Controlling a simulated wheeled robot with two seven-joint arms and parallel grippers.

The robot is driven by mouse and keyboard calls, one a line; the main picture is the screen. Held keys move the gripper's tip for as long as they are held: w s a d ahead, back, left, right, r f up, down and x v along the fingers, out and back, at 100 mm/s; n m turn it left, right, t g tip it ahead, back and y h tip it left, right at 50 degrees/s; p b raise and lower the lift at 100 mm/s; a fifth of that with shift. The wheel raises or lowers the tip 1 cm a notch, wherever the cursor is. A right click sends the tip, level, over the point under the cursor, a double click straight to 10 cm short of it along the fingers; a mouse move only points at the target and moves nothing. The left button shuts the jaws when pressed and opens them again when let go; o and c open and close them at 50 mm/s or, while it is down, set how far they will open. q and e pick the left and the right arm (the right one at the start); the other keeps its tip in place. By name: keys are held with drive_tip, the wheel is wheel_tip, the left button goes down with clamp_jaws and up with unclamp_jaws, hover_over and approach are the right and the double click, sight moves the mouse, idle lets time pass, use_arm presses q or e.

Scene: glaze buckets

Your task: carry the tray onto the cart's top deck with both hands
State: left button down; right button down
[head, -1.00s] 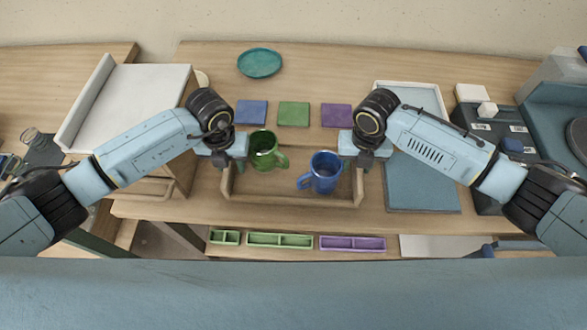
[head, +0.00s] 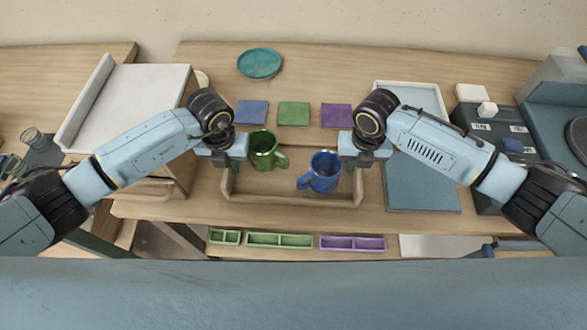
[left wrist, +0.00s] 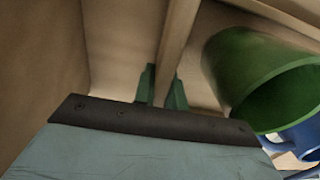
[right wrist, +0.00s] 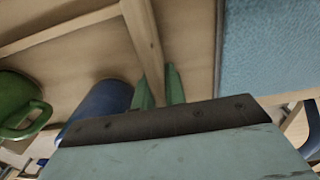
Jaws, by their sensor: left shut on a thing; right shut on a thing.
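The wooden tray (head: 290,199) is on the table in front of me and holds a green mug (head: 264,152) and a blue mug (head: 324,172), both upright. My left gripper (head: 229,163) is shut on the tray's left wall; the left wrist view shows the green fingers (left wrist: 162,88) on either side of that wall. My right gripper (head: 358,162) is shut on the tray's right wall, and the right wrist view shows its fingers (right wrist: 158,88) astride it. The tray's far side is partly hidden by the mugs and grippers. I cannot make out the cart's top deck for certain.
A white-topped wooden box (head: 130,95) stands close left of the tray. A blue mat (head: 420,185) lies to the right. Blue, green and purple squares (head: 293,114) and a teal plate (head: 260,63) lie behind. Green and purple divided trays (head: 352,244) sit below the front edge.

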use_arm(q)
drive_tip(key=shift+w+r, duration=0.1)
drive_tip(key=shift+r, duration=0.05)
use_arm(e)
drive_tip(key=shift+w+r, duration=0.1)
drive_tip(key=shift+r, duration=0.05)
